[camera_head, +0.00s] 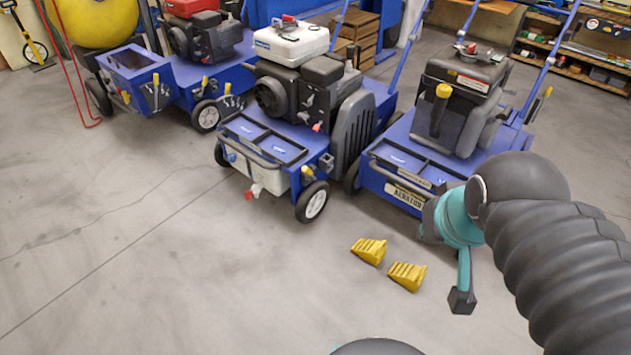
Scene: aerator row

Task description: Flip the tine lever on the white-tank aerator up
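The white-tank aerator (270,125) stands in the middle, blue with a black engine under a white tank (292,42). My gripper (445,268) is in front of the black-tank aerator, right of and apart from the white-tank one. Its dark finger pads look spread apart with nothing between them.
A red-tank aerator (180,70) stands at left and a black-tank aerator (455,130) at right, close beside the middle one. Two yellow wedges (369,251) (407,276) lie on the floor left of my gripper. The floor at front left is clear. Shelves (580,60) stand behind.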

